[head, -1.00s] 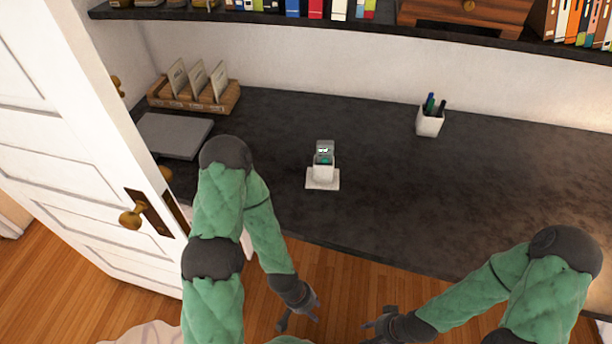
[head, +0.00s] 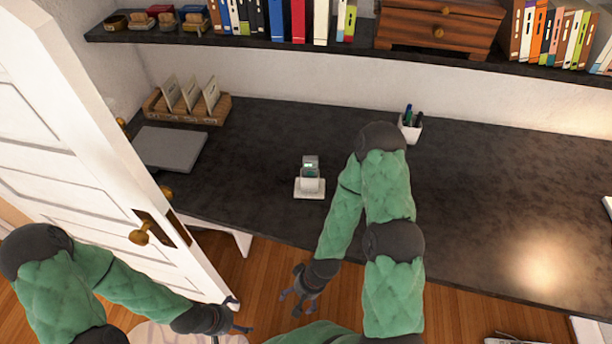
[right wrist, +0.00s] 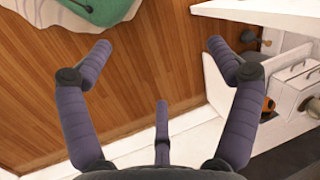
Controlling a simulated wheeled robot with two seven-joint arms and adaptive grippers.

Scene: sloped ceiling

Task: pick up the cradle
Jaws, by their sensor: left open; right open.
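The cradle (head: 310,187) is a small white stand with a flat base on the dark desk. A small grey device with a greenish screen (head: 310,168) sits upright in it. My right gripper (head: 300,298) is open and empty, lower than the cradle in the head view and apart from it, in front of the desk's edge. Its spread fingers also show in the right wrist view (right wrist: 161,55), with wooden floor behind them. My left gripper (head: 238,328) is open and empty at the bottom, left of the right one. The cradle cannot be made out in the right wrist view.
The desk (head: 255,140) is clear around the cradle. A grey laptop (head: 170,148) and a card rack (head: 187,106) are at the left. A pen cup (head: 410,128) stands behind my right elbow. A white door (head: 85,130) stands open at the left. A bookshelf (head: 360,48) runs above.

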